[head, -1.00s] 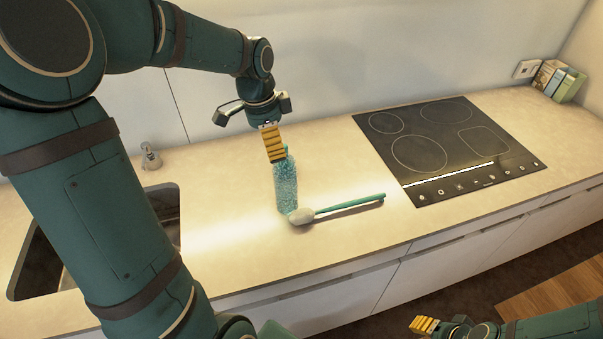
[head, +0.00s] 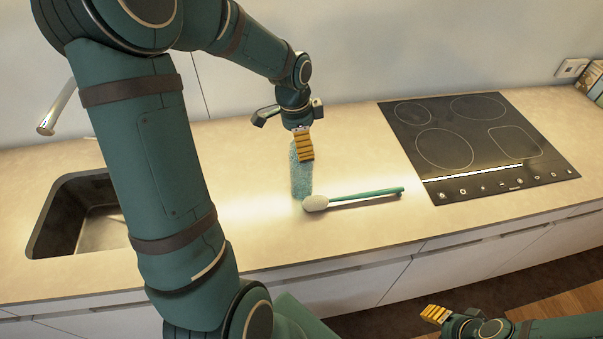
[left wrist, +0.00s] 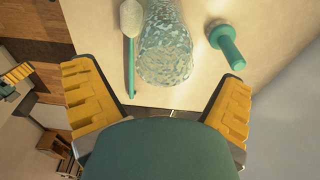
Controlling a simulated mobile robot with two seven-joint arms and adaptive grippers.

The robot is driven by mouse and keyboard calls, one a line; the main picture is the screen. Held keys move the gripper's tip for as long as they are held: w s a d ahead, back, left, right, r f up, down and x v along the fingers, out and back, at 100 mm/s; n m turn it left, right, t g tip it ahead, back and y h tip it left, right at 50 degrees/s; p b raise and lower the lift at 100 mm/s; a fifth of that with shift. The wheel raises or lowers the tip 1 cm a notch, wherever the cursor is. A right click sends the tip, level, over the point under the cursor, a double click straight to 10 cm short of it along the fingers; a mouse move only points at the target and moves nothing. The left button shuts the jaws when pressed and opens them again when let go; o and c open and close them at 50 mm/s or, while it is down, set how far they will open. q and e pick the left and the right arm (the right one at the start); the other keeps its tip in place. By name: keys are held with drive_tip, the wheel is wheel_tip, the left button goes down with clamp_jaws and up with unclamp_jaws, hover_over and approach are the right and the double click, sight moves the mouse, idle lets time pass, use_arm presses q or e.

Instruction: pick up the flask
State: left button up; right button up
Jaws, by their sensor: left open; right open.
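The flask (head: 301,180) is a clear, teal-tinted textured vessel on the counter; my left gripper hides its upper part in the head view. My left gripper (head: 304,146) is open, pointing down at the flask from behind. In the left wrist view the flask (left wrist: 166,50) lies ahead of the open left gripper (left wrist: 160,98), between the lines of its two yellow fingers. I cannot tell whether they touch it. My right gripper (head: 436,314) is open and empty, low in front of the counter.
A spoon-like utensil with teal handle (head: 370,194) and pale head lies right beside the flask. A green knobbed object (left wrist: 228,46) is near it in the left wrist view. A cooktop (head: 465,145) is right; a sink (head: 85,215) is left. The counter's front middle is clear.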

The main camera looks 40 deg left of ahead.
sight(302, 171)
use_arm(q)
drive_tip(key=f, duration=0.4)
drive_tip(key=shift+w+f, duration=0.25)
drive_tip(key=shift+f, duration=0.1)
drive_tip(key=c, duration=1.4)
